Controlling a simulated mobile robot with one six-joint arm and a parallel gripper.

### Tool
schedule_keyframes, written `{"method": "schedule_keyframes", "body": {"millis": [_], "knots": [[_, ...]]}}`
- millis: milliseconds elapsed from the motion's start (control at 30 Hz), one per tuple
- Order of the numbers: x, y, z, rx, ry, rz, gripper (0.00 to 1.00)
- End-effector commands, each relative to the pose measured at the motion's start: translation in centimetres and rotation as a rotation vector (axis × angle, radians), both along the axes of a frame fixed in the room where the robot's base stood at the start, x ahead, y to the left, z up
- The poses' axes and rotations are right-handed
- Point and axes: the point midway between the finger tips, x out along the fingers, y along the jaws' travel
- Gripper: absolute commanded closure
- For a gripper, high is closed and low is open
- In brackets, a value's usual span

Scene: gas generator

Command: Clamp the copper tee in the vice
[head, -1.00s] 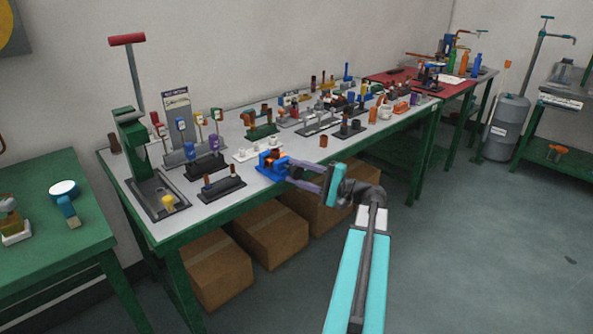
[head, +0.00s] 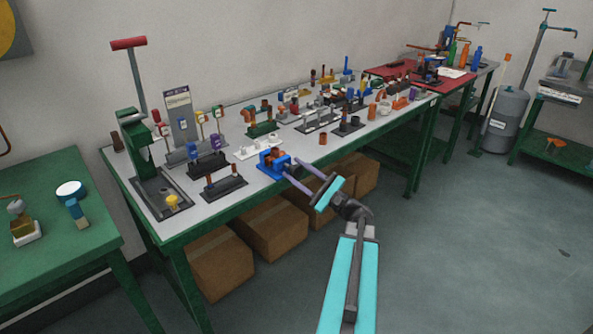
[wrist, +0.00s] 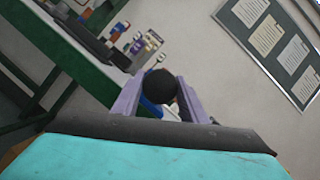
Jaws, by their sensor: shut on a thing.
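The small blue vice (head: 266,169) stands at the front edge of the long bench. An orange-brown copper piece, which looks like the copper tee (head: 271,156), sits in the top of the vice between its jaws; its exact seating is too small to tell. My gripper (head: 294,169) reaches in from the right with its purple fingers either side of a dark round knob at the vice's front. In the wrist view the fingers are shut on this dark knob (wrist: 160,86), and a bit of the blue vice (wrist: 150,107) shows behind it. The copper piece is hidden there.
Black racks (head: 224,187) and a green press (head: 135,145) stand left of the vice. A white holder (head: 259,148) is close behind it. A brown cup (head: 323,139) stands to the right. Cardboard boxes (head: 272,232) lie under the bench. The floor to the right is clear.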

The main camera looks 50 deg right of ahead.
Motion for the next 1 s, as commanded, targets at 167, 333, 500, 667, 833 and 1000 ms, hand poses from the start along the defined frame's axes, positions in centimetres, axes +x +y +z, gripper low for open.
{"method": "schedule_keyframes", "body": {"millis": [167, 333, 500, 667, 833, 1000], "knots": [[0.0, 0.02, -0.08, 0.028, 0.001, 0.0, 0.83], [0.01, 0.01, -0.09, 0.031, 0.0, 0.0, 0.83], [0.01, 0.02, -0.1, 0.03, 0.0, 0.0, 0.83], [0.01, 0.01, -0.08, 0.029, -0.001, 0.0, 0.43], [0.02, 0.01, -0.05, 0.029, -0.001, 0.0, 0.43], [-0.13, -0.01, -0.09, 0.029, -0.001, 0.0, 0.43]]}}
